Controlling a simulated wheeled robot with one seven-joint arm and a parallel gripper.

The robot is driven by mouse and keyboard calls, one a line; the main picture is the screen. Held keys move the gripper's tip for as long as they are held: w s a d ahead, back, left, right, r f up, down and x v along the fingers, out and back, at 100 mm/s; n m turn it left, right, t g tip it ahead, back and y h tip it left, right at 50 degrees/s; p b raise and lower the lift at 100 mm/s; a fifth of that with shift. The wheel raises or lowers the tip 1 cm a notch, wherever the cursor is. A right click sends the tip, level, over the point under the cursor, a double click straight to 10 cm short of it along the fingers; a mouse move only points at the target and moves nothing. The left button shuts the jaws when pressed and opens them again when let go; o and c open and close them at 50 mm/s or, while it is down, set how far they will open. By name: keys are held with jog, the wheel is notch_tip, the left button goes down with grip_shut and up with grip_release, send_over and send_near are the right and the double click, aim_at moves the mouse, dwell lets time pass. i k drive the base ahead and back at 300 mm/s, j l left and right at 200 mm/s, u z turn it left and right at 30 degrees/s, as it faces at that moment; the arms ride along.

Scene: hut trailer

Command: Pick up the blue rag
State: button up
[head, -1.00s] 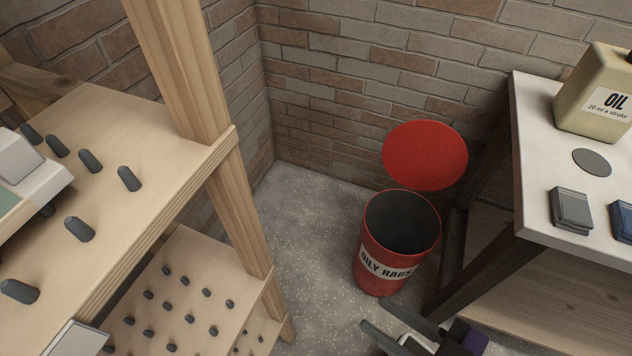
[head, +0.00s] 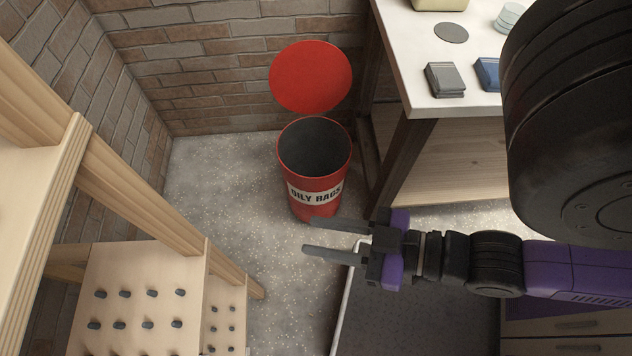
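The blue rag (head: 487,73) is a folded stack on the white table top (head: 405,60), near its front edge at the right. Its right part is hidden behind my large dark arm link. A grey folded rag (head: 445,79) lies just left of it. My gripper (head: 322,238) is low in the middle of the picture, its two dark fingers apart and pointing left. Nothing is between them. It is below and to the left of the blue rag, well apart from it.
A red bin marked OILY RAGS (head: 314,172) stands open on the floor, its round red lid (head: 311,77) up behind it. A wooden pegged shelf (head: 130,275) is at the left. A dark mat or tray surface (head: 420,312) lies below my gripper. Speckled floor between is clear.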

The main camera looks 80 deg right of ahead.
aim_at(487, 68)
jog(key=k+j, duration=0.1)
jog(key=k, duration=0.45)
jog(key=z, duration=1.85)
jog(key=k+l, duration=0.2)
jog(key=l, duration=0.2)
jog(key=k+l+u, duration=0.1)
jog(key=l, duration=0.3)
jog(key=k+l, duration=0.55)
jog(key=l, duration=0.2)
jog(key=l+u, duration=0.05)
